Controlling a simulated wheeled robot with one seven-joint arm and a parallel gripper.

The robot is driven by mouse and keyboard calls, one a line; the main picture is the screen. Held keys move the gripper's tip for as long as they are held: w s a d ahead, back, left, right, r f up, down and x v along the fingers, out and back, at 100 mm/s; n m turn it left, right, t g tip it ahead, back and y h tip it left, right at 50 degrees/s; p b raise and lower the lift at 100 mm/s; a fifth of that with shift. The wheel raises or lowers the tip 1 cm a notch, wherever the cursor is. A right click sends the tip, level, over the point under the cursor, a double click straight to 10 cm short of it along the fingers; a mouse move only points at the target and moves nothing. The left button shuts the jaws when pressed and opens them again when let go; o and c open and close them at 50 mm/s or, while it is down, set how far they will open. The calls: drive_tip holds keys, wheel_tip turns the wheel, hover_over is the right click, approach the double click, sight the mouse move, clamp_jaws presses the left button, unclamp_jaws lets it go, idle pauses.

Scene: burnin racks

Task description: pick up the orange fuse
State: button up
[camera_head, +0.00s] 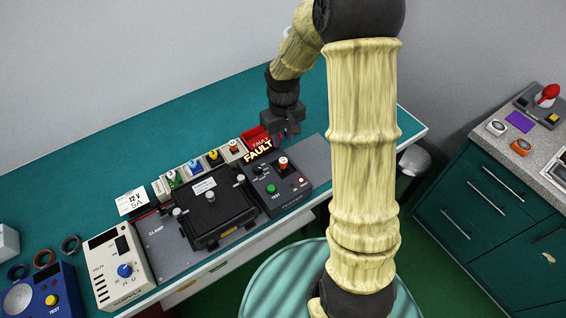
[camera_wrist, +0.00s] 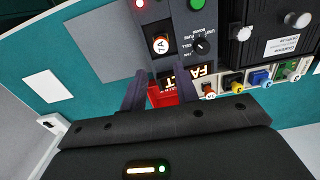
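An orange-red fuse (camera_head: 233,147) stands at the right end of the fuse row, and it also shows in the wrist view (camera_wrist: 208,91). Another orange-red fuse marked 7A (camera_wrist: 160,43) sits upright in the tester's socket, seen also in the head view (camera_head: 283,163). I cannot tell by shade which one the task means. My gripper (camera_head: 288,136) is above the back right of the tester. In the wrist view its two fingers (camera_wrist: 161,88) are apart with nothing held between them. A red bin (camera_wrist: 160,97) shows beyond them.
The fuse row holds green (camera_head: 175,179), blue (camera_head: 194,167) and yellow (camera_head: 213,157) fuses. A lit FAULT sign (camera_head: 258,150) stands beside the red bin. A black clamp fixture (camera_head: 212,212) and a supply box (camera_head: 120,266) are to the left. The teal bench (camera_head: 90,175) behind is mostly clear.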

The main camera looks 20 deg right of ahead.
sight(283, 160)
wheel_tip(283, 160, down, 6)
drive_tip(key=shift+f+p, duration=0.25)
drive_tip(key=shift+p, duration=0.3)
drive_tip(key=shift+s, duration=0.1)
drive_tip(key=shift+s+f+p, duration=0.2)
drive_tip(key=shift+f+p, duration=0.8)
drive_tip(key=shift+f, duration=1.55)
clamp_jaws()
drive_tip(key=shift+r, duration=0.1)
wheel_tip(283, 160, up, 10)
drive_tip(key=shift+f+b, duration=0.1)
drive_tip(key=shift+b, duration=1)
